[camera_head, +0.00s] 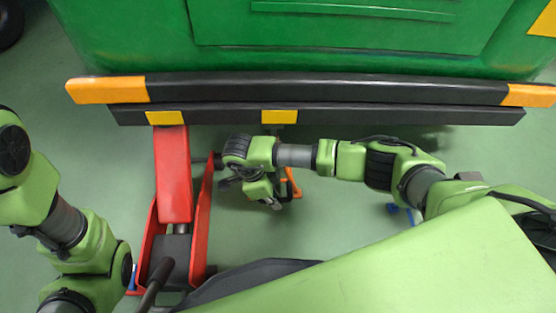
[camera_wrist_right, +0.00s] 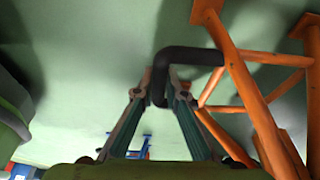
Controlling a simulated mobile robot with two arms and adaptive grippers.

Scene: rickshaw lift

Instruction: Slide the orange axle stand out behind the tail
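The orange axle stand (camera_head: 291,184) is on the floor under the rear bumper, largely hidden by my right gripper (camera_head: 262,194) in the head view. In the right wrist view its orange legs and braces (camera_wrist_right: 245,90) fill the right side, and a bent black handle (camera_wrist_right: 190,56) reaches left from them. My right gripper's fingertips (camera_wrist_right: 158,88) lie close on both sides of the handle's downturned end and appear shut on it. The tail is the green rickshaw's rear (camera_head: 320,60), with a black bumper (camera_head: 330,90). My left gripper is not in view; only its arm shows at left.
A red floor jack (camera_head: 174,180) stands just left of the stand, reaching under the bumper. Blue parts (camera_head: 400,210) show on the floor to the right, partly behind my right arm. Open green floor lies between them, right of the stand.

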